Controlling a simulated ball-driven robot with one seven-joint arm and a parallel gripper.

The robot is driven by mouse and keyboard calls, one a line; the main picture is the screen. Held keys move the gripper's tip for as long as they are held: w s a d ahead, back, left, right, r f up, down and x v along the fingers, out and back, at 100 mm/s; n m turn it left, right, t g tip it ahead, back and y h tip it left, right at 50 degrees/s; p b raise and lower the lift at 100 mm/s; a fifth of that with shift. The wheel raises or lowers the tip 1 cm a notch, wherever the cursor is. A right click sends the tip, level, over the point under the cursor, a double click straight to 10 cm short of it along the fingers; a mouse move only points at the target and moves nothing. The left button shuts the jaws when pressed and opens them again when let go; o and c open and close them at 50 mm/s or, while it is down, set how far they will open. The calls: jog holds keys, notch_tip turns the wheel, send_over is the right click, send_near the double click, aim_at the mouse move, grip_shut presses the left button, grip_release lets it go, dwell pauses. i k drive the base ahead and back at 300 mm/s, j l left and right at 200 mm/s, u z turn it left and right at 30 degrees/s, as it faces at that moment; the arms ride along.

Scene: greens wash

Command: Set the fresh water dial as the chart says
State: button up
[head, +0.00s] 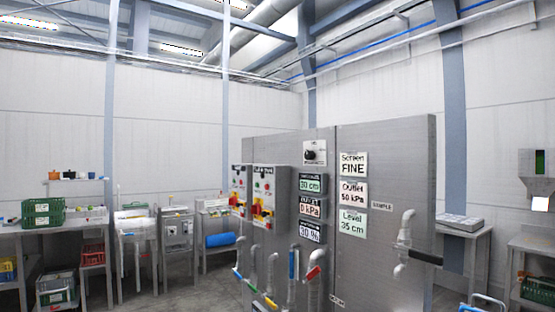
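A grey metal cabinet (385,150) stands at centre right. A black round dial (314,152) sits on a white plate high on its front; its pointer and markings are too small to read. Below it are readouts: a green one (310,184) showing 30 cm, a red one (310,207) showing 0 kPa and a blue one (309,231) that seems to show 30 %. Cards beside them read Screen FINE (353,164), Outlet 50 kPa (353,193) and Level 35 cm (352,223). No dial is legibly labelled fresh water. My gripper is not in view.
Two control boxes (270,180) with red and yellow switches project left of the dial. Pipes with coloured valve handles (313,272) run below. A white pipe (405,235) juts from the cabinet's right side. Benches (137,222) line the left wall; grey floor (190,290) is open in front.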

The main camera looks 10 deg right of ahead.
aim_at(308, 155)
jog(key=i+z, duration=0.15)
jog(key=i, duration=0.15)
jog(key=i+j+z, duration=0.2)
jog(key=i, duration=0.15)
jog(key=u, duration=5.2)
jog(key=z, duration=4.15)
